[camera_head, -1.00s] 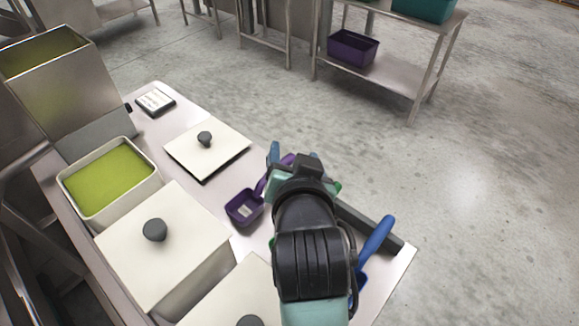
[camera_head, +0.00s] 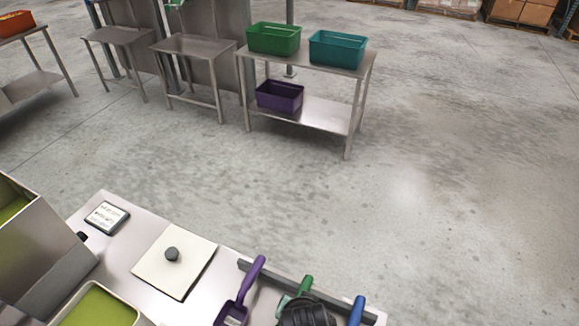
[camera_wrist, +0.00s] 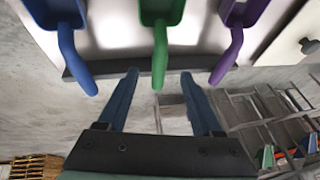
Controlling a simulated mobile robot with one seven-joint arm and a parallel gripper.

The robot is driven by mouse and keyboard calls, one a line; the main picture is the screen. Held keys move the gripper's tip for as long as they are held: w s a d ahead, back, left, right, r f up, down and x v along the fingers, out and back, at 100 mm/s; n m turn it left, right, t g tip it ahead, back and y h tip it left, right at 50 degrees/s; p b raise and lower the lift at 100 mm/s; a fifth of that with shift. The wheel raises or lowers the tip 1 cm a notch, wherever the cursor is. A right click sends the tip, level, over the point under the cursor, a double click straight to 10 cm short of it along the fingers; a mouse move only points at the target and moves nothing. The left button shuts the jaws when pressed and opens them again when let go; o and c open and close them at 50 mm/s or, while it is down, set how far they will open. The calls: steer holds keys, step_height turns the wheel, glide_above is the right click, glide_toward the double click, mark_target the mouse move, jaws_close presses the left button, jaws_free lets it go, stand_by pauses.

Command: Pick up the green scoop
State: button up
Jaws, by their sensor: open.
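The green scoop (camera_head: 303,288) lies on the near bench between the purple scoop (camera_head: 242,292) and the blue scoop (camera_head: 357,311). Its bowl is mostly hidden by my arm in the head view. In the wrist view the green scoop (camera_wrist: 160,45) hangs into the top middle, its handle pointing at my gripper (camera_wrist: 159,74). My gripper is open, with one blue finger on each side of the handle's end. I see no contact, and I cannot tell the depth between them. The blue scoop (camera_wrist: 68,40) and purple scoop (camera_wrist: 232,45) lie outside the fingers.
A dark rail (camera_head: 262,274) runs along the bench edge under the handles. A white lidded bin (camera_head: 195,262), a small display (camera_head: 107,217) and an open bin of green contents (camera_head: 98,308) stand to the left. A shelf table (camera_head: 310,64) holds bins beyond clear floor.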

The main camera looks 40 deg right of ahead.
steer(key=shift+x, duration=3.95)
jaws_close()
